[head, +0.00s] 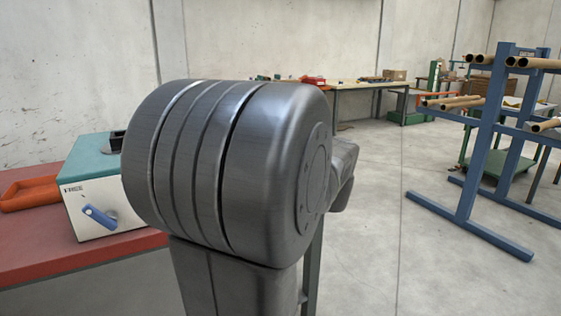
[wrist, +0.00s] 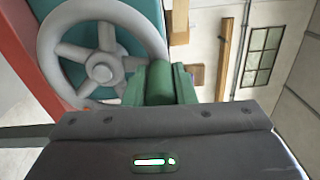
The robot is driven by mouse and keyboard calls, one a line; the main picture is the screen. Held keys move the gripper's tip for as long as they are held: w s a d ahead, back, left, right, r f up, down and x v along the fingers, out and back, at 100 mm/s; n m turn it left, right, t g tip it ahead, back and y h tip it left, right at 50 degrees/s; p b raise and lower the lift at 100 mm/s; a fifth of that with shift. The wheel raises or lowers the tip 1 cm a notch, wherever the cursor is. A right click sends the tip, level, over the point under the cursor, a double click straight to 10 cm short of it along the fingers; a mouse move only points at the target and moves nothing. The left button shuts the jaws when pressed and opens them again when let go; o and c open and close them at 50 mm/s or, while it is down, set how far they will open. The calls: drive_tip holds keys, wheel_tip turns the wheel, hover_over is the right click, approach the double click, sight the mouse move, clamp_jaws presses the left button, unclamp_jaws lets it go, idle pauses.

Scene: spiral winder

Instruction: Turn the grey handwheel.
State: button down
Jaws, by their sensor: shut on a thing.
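The grey handwheel (wrist: 101,60) is at the upper left of the wrist view, with a thick rim, spokes and a round hub, in front of a teal surface. My gripper (wrist: 160,84) has green jaws at the wheel's lower right rim. It is shut on a dark green cylinder (wrist: 160,78), which looks like the wheel's handle. The jaws hide where the handle meets the rim. In the head view, the handwheel and gripper are hidden behind my arm. The winder box (head: 92,180), teal on top with a white front and a blue lever (head: 99,216), shows left of my arm.
The box stands on a red-topped bench (head: 45,240), beside an orange tray (head: 30,194). A blue rack (head: 485,150) holding cardboard tubes stands at the right. A worktable (head: 350,86) is at the back wall. The floor between my arm and the rack is clear.

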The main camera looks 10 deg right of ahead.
drive_tip(key=shift+r, duration=0.25)
drive_tip(key=c, duration=1.5)
unclamp_jaws()
drive_tip(key=shift+c, duration=0.2)
drive_tip(key=o, duration=0.3)
drive_tip(key=shift+f, duration=0.15)
drive_tip(key=shift+s+d, duration=0.1)
drive_tip(key=p+v, duration=0.1)
drive_tip(key=v, duration=1.2)
drive_tip(key=shift+s, duration=0.3)
drive_tip(key=shift+w, duration=0.1)
drive_tip(key=b+x, duration=0.1)
drive_tip(key=x, duration=1.2)
drive_tip(key=shift+w, duration=0.35)
drive_tip(key=shift+s, duration=0.1)
